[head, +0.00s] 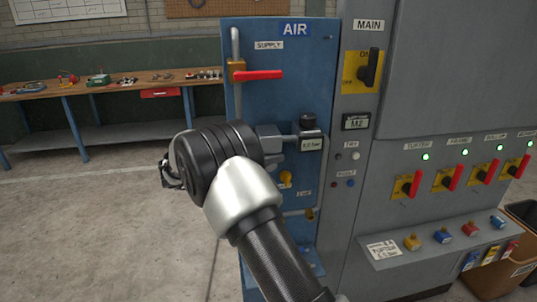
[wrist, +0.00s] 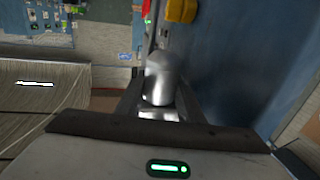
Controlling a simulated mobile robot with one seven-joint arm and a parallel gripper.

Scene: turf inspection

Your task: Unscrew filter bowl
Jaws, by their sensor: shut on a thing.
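The filter bowl (wrist: 162,82) is a silvery rounded cylinder in the middle of the wrist view. My gripper (wrist: 160,102) is shut on it, with one dark finger on each side. In the head view my arm reaches up to the blue AIR panel (head: 290,75) and hides the bowl and my fingertips. Whether the bowl's thread is engaged cannot be seen.
A red-handled supply valve (head: 258,75) sits above my wrist. Yellow fittings (head: 286,178) lie close at its right. The grey cabinet with the MAIN switch (head: 368,68) stands to the right. A workbench (head: 95,85) stands behind on the left; the floor between is clear.

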